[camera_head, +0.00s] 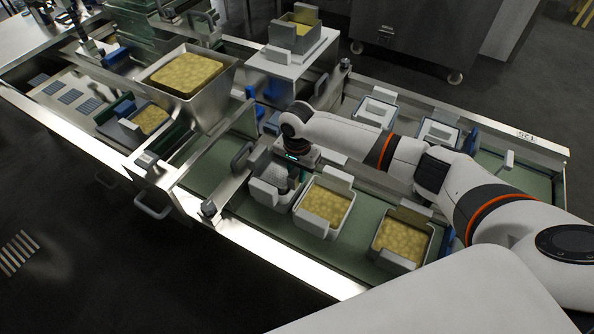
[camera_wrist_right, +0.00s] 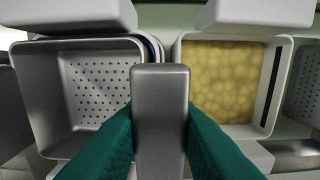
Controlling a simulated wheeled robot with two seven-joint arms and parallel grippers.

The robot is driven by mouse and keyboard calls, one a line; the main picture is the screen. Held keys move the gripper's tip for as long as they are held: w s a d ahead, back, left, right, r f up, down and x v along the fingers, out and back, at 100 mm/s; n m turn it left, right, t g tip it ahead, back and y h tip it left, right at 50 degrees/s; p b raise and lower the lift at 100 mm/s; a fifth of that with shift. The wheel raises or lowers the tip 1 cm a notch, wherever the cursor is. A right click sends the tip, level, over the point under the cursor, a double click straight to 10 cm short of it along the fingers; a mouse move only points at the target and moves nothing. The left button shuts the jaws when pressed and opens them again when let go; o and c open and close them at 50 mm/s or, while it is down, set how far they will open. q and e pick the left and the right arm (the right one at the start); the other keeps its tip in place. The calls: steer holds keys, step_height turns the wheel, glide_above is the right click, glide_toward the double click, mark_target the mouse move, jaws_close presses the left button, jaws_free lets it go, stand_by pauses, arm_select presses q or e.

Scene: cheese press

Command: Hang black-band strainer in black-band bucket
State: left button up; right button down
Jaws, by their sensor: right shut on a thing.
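A grey strainer (camera_head: 268,172) with a perforated wall is at the left end of the near row on the green surface. In the right wrist view the strainer (camera_wrist_right: 98,88) shows its holes, with a dark blue rim behind its right edge. My right gripper (camera_head: 291,168) is at its right side. Its teal fingers (camera_wrist_right: 160,125) are shut on a grey upright handle, seemingly the strainer's. A pale bucket with yellow curd (camera_wrist_right: 222,82) stands to the right, a black stripe inside its right wall. I cannot tell which bucket bears a black band outside. My left gripper is not in view.
A second curd bucket (camera_head: 402,238) stands further right, close to my right arm. Two pale containers (camera_head: 375,110) stand along the far side. A metal hopper of curd (camera_head: 187,75) stands at left. The green surface (camera_head: 345,255) is bare in front of the buckets.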

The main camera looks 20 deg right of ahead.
steer(key=shift+f, duration=0.4)
steer(key=c, duration=1.1)
jaws_free()
step_height(320, 180, up, 12)
steer(key=p, duration=1.5)
